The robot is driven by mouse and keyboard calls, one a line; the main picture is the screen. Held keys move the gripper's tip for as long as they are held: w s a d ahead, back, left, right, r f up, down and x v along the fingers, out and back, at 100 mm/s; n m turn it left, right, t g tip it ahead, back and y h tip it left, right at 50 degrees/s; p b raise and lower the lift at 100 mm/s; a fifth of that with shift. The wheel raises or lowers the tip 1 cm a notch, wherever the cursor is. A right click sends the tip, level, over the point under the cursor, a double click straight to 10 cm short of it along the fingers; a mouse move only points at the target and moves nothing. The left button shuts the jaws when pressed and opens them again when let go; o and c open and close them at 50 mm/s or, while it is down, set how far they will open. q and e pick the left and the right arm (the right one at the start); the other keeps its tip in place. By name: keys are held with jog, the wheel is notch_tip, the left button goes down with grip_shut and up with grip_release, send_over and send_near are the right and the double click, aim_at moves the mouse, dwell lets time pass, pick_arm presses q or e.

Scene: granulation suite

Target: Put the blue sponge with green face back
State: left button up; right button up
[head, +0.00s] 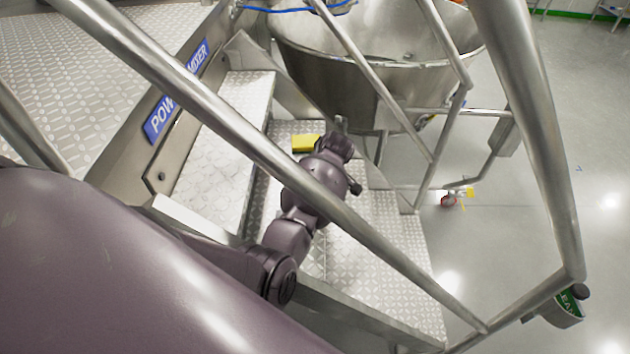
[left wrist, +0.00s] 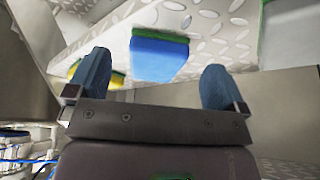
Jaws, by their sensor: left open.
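The blue sponge with green face (left wrist: 158,55) lies on a diamond-plate metal surface in the left wrist view. Its blue side shows most, with a thin green strip along its upper edge. My left gripper (left wrist: 155,72) is open, and the sponge appears between and beyond its two blue fingertips. I cannot tell how far off it is. In the head view my left gripper (head: 341,124) is over the metal steps, and I cannot make out the blue sponge there. My right gripper is not in view.
A yellow sponge (head: 306,143) lies on the steps beside my left gripper; a yellow-green one (left wrist: 117,79) shows behind a finger in the wrist view. Steel handrails (head: 230,125) cross in front of my arm. A large steel bowl (head: 375,60) stands behind the steps.

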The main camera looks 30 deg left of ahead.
pick_arm(q)
jog(key=v, duration=0.4)
jog(key=shift+d+r, duration=0.15)
jog(key=shift+r, duration=0.2)
